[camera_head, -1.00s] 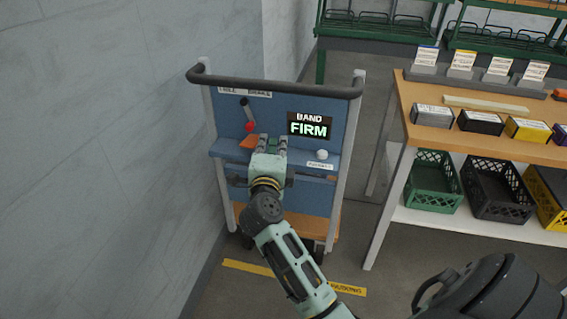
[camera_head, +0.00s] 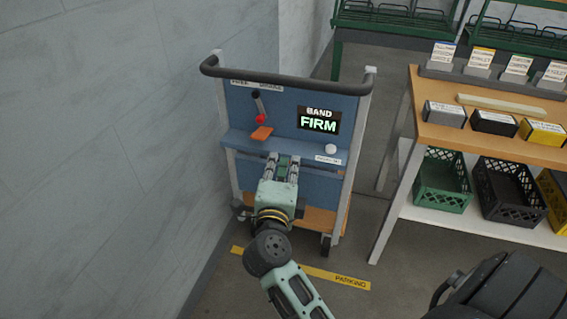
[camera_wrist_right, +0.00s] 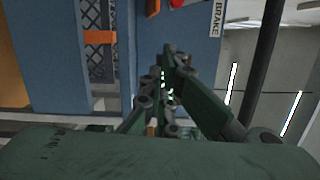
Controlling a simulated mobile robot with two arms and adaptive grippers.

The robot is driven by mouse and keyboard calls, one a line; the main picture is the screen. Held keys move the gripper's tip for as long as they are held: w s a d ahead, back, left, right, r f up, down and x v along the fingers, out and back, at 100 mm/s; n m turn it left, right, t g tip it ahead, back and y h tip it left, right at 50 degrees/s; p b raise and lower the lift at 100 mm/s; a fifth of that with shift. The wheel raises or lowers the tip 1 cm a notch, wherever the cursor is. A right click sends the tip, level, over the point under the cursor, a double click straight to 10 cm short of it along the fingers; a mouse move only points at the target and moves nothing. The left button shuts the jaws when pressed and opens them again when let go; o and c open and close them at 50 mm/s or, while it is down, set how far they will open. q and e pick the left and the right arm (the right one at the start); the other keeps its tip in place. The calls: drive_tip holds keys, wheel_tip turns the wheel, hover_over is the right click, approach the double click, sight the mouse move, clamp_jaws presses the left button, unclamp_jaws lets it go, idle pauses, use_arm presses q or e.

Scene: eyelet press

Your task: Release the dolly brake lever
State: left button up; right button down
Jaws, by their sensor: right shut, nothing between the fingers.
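The dolly has a blue panel (camera_head: 284,110) with a dark handrail on top. The brake lever (camera_head: 257,103), dark with a red knob (camera_head: 260,118) at its lower end, hangs on the panel's upper left. An orange tab (camera_head: 262,133) sits just below the knob. My right gripper (camera_head: 284,158) is shut and empty, below and right of the knob and apart from it. In the right wrist view, the gripper fingers (camera_wrist_right: 168,50) point toward the panel; a BRAKE label (camera_wrist_right: 215,18) and part of the red knob (camera_wrist_right: 177,3) show at the top. My left gripper is out of view.
A display (camera_head: 319,120) reads BAND FIRM, with a white knob (camera_head: 331,149) below it. A grey wall (camera_head: 110,130) stands close on the left. A wooden-topped bench (camera_head: 480,140) with boxes and crates stands right. Yellow floor tape (camera_head: 325,276) runs under the dolly's front.

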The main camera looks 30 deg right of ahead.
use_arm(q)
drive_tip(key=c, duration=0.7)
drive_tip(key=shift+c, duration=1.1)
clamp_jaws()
use_arm(e)
drive_tip(key=a+f+n+t+y, duration=0.1)
drive_tip(key=a+n+t+y, duration=0.5)
drive_tip(key=a+n+y, duration=0.75)
drive_tip(key=s+a+f+n+g+y, duration=0.4)
drive_tip(key=a+f+n+g, duration=0.3)
drive_tip(key=f+n, duration=0.5)
drive_tip(key=s+f+n+g+h, duration=0.1)
drive_tip(key=s+f+g, duration=0.1)
drive_tip(key=s+f, duration=0.35)
drive_tip(key=s+f+n+g+h, duration=0.1)
drive_tip(key=s+f+g, duration=0.2)
drive_tip(key=f, duration=0.6)
drive_tip(key=s+d+f+g+h, duration=0.2)
drive_tip(key=s+d+f, duration=0.2)
drive_tip(key=s+d, duration=0.1)
drive_tip(key=s+d+f+n+g+h, duration=0.1)
drive_tip(key=s+d+f+g+h, duration=0.1)
drive_tip(key=s, duration=0.6)
wheel_tip(320, 180, down, 3)
drive_tip(key=d+g, duration=0.1)
drive_tip(key=d, duration=0.1)
drive_tip(key=shift+d, duration=0.35)
